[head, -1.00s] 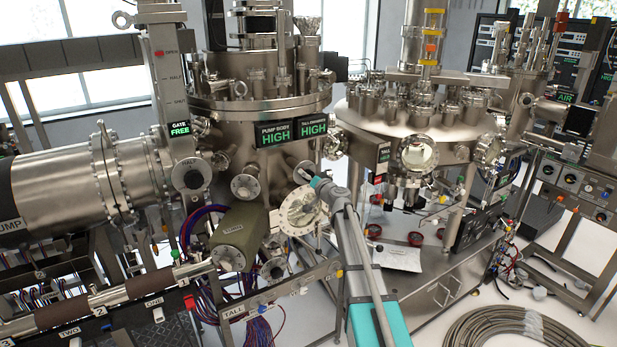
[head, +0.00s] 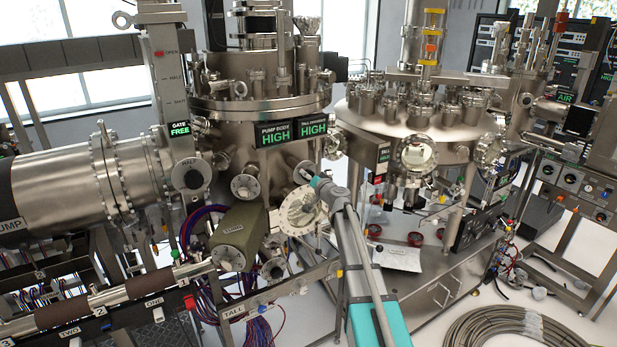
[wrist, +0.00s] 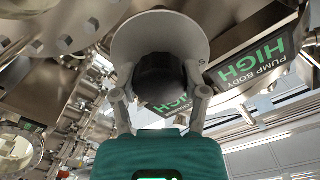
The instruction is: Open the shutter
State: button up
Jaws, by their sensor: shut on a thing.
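In the wrist view, a dark round knob (wrist: 160,73) sits in front of a pale metal disc (wrist: 128,42). A small letter, looking like an S, shows at the disc's right edge. My gripper (wrist: 160,95) has one finger on each side of the knob and is shut on it. In the head view, my gripper (head: 308,179) reaches the front of the tall steel chamber (head: 262,108), just above a round window flange (head: 300,210). My arm and gripper hide most of the knob there. The shutter itself is not clearly visible.
A dial flange (head: 245,187) and an olive box (head: 238,236) sit left of my gripper. A second chamber (head: 405,128) with a round window stands at the right. A coil of hose (head: 515,328) lies on the floor at the lower right.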

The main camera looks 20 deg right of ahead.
jog(key=m, duration=1.2)
dwell(0.5)
dwell(0.3)
jog(key=o, duration=1.2)
jog(key=shift+w, duration=0.1)
jog(key=shift+c, duration=0.2)
jog(key=v, duration=1.2)
